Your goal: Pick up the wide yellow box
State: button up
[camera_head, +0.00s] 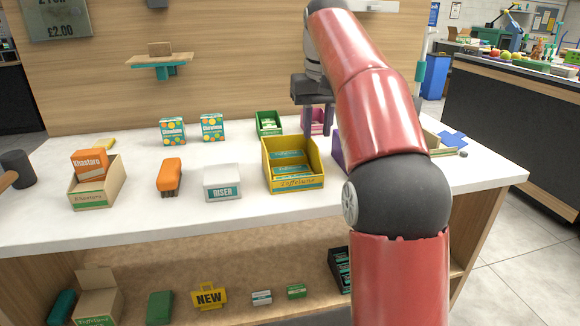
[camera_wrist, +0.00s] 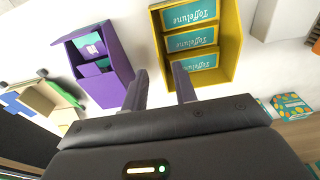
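The wide yellow box (camera_head: 296,184) is an open display box on the white counter, with several teal packets inside. In the wrist view, the yellow box (camera_wrist: 232,42) fills the top middle, its packets lettered in white. My gripper (camera_head: 311,122) hangs above the counter, behind the yellow box in the head view. In the wrist view, my gripper (camera_wrist: 160,80) has its two fingers apart with nothing between them. The right finger overlaps the yellow box's near left corner in the picture; contact cannot be told. The left finger is beside the purple box (camera_wrist: 88,62).
The purple box (camera_head: 338,152) is mostly hidden by my arm.

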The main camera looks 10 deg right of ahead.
aim_at(315, 144)
jog(key=f, duration=0.1)
jog(key=f+b, duration=0.1)
jog(key=f, duration=0.1)
jog(key=f+b, duration=0.1)
jog(key=f, duration=0.1)
jog(key=shift+w+f, duration=0.1)
jog(key=shift+w, duration=0.2)
grip_shut()
dwell(1.1)
